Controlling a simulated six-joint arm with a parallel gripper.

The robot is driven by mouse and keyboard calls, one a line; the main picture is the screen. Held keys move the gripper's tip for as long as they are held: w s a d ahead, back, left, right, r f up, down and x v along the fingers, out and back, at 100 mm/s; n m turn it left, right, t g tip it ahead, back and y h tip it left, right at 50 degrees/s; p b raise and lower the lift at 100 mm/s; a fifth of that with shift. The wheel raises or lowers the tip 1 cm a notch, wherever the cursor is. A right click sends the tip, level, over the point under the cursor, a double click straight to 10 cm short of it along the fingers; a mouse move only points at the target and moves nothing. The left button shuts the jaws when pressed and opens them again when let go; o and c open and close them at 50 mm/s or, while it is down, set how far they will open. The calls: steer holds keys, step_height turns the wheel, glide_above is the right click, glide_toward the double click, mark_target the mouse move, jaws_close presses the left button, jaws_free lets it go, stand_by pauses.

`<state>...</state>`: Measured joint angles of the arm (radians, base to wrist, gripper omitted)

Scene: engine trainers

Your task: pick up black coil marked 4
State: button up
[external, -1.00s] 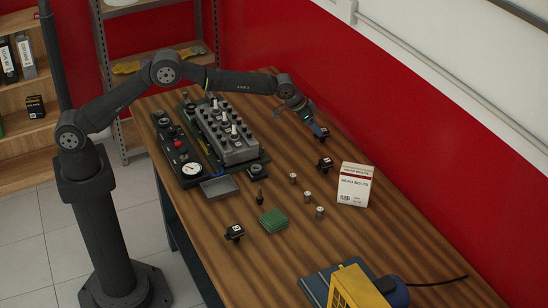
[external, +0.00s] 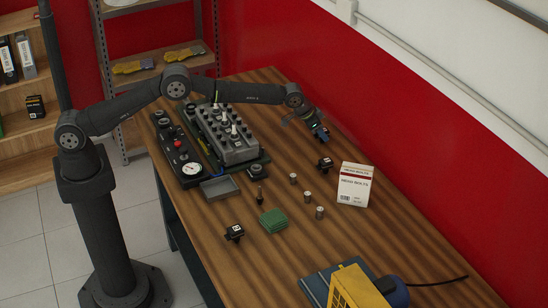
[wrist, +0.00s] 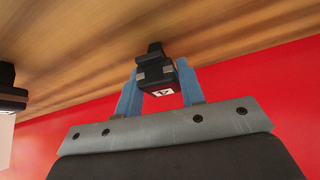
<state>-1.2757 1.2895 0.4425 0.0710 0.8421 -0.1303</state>
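The black coil marked 4 (wrist: 158,76) is between the two blue fingers of my gripper (wrist: 160,85) in the wrist view, with its white label facing the camera. The fingers touch it on both sides, so my gripper is shut on it. In the external view my gripper (external: 320,133) is over the far right side of the table, near the red wall. The coil there is small and mostly hidden by the fingers. It appears held above the wood.
Another black coil (external: 325,163) lies just in front of my gripper, left of the white head bolts box (external: 355,185). A third black coil (external: 234,232) lies nearer the front. Several metal cylinders (external: 308,196) stand between. The engine block (external: 228,135) is to the left.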

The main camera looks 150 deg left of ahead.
steer(key=c, duration=0.5)
steer(key=shift+c, duration=0.2)
steer(key=shift+r, duration=0.1)
